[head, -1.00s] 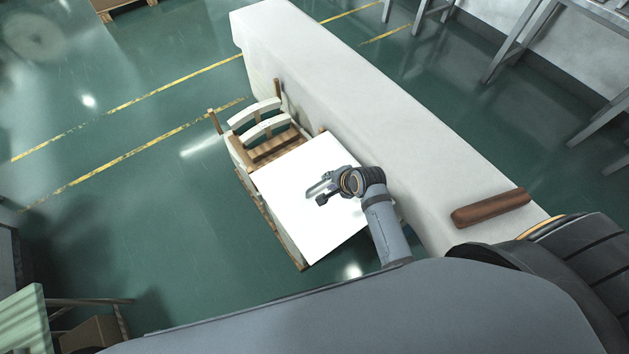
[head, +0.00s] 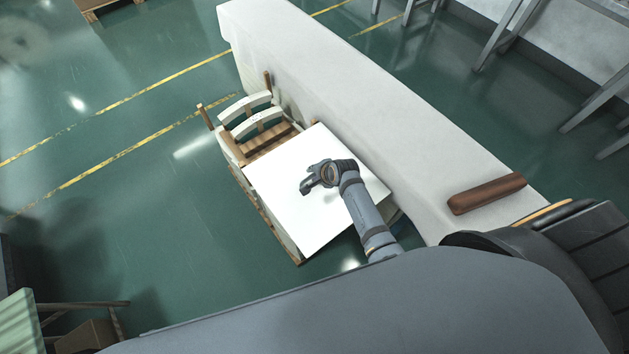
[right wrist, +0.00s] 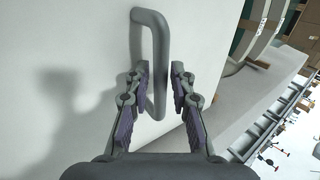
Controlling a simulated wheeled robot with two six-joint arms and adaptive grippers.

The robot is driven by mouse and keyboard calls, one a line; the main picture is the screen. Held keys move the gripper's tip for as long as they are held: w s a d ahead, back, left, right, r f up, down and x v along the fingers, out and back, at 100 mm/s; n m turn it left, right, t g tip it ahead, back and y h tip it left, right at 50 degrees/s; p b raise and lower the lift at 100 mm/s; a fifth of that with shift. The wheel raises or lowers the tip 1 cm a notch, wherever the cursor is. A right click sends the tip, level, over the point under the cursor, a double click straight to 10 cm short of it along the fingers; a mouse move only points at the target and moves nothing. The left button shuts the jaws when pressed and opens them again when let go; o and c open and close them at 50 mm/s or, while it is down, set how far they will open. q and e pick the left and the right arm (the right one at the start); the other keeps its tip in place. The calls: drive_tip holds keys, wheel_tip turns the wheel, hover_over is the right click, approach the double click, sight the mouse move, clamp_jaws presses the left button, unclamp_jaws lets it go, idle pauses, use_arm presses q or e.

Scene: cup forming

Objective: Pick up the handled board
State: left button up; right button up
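The handled board is a white square panel (head: 300,215) lying on top of a wooden stand in the head view. In the right wrist view its white face (right wrist: 85,40) fills the left and centre, with a grey looped handle (right wrist: 152,20) standing out from it. My right gripper (head: 308,186) is over the board. In the right wrist view my right gripper (right wrist: 159,75) is open, with one finger on each side of the handle's lower part and gaps beside it. The handle is hard to make out in the head view. My left gripper is not in view.
A wooden chair-like frame with pale curved slats (head: 250,112) adjoins the board's far left side. A long white counter (head: 370,100) runs along the board's right side, with a brown bar (head: 487,193) on it. Green floor (head: 180,240) is open at left.

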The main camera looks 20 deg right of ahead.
clamp_jaws()
drive_tip(key=shift+r, duration=0.2)
drive_tip(key=shift+r, duration=0.25)
wheel_tip(320, 180, up, 3)
drive_tip(key=shift+w+f+p, duration=0.1)
drive_tip(key=shift+p, duration=0.45)
drive_tip(key=s+d+r+p, duration=0.1)
drive_tip(key=s+d+r, duration=0.4)
drive_tip(key=d+r, duration=0.4)
drive_tip(key=d, duration=0.4)
drive_tip(key=shift+r, duration=0.3)
